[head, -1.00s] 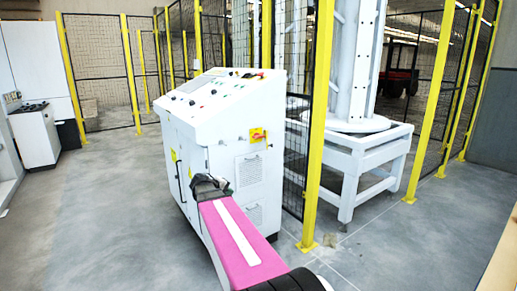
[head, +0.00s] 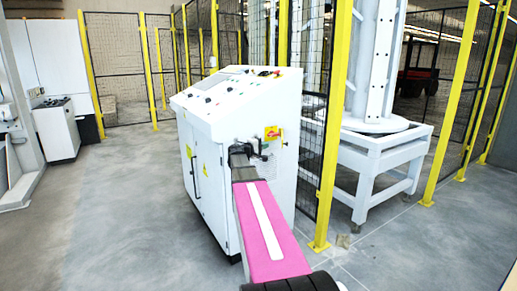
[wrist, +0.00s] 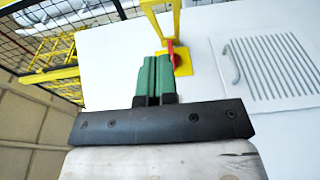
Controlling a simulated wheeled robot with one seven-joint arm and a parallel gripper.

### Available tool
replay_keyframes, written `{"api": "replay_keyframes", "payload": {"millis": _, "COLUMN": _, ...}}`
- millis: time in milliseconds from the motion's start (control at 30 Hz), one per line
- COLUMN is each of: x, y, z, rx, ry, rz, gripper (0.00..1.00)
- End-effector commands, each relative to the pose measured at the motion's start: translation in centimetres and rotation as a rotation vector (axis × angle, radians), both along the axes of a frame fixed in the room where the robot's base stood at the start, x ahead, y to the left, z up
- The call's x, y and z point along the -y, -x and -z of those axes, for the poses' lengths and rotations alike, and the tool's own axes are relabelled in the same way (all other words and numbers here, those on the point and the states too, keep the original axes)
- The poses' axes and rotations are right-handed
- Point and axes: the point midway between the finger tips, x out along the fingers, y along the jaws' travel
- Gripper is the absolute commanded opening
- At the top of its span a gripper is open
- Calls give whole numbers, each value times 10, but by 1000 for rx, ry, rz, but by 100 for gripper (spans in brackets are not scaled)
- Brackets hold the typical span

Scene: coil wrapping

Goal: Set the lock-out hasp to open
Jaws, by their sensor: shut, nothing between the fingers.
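A small yellow plate with a red handle (head: 272,133) sits on the white cabinet's side; I take it to be the lock-out hasp. In the wrist view the yellow plate (wrist: 182,60) is just beyond the fingertips, its red part partly behind them. My gripper (head: 243,149) is dark and small in the head view, left of and slightly below the plate. In the wrist view its green fingers (wrist: 155,62) are together with nothing held. I cannot tell whether they touch the plate, or how the red handle is set.
The white cabinet (head: 215,190) has a sloped control panel (head: 215,88) on top. A vent grille (wrist: 275,65) and a metal handle (wrist: 228,68) are right of the plate in the wrist view. A yellow fence post (head: 330,160) stands close on the right. Floor at left is clear.

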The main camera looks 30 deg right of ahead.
Motion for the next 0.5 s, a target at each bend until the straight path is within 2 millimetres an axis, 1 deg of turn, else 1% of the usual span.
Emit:
{"api": "replay_keyframes", "payload": {"millis": 33, "x": 11, "y": -4, "z": 0, "rx": 0, "ry": 0, "rz": 1, "gripper": 0}}
{"api": "replay_keyframes", "payload": {"millis": 167, "x": 33, "y": -10, "z": 0, "rx": 0, "ry": 0, "rz": 1, "gripper": 0}}
{"api": "replay_keyframes", "payload": {"millis": 200, "x": 38, "y": -3, "z": 0, "rx": 0, "ry": 0, "rz": 1, "gripper": 0}}
{"api": "replay_keyframes", "payload": {"millis": 300, "x": 49, "y": 5, "z": 0, "rx": 0, "ry": 0, "rz": 1, "gripper": 0}}
{"api": "replay_keyframes", "payload": {"millis": 500, "x": 62, "y": 13, "z": 0, "rx": 0, "ry": 0, "rz": 1, "gripper": 0}}
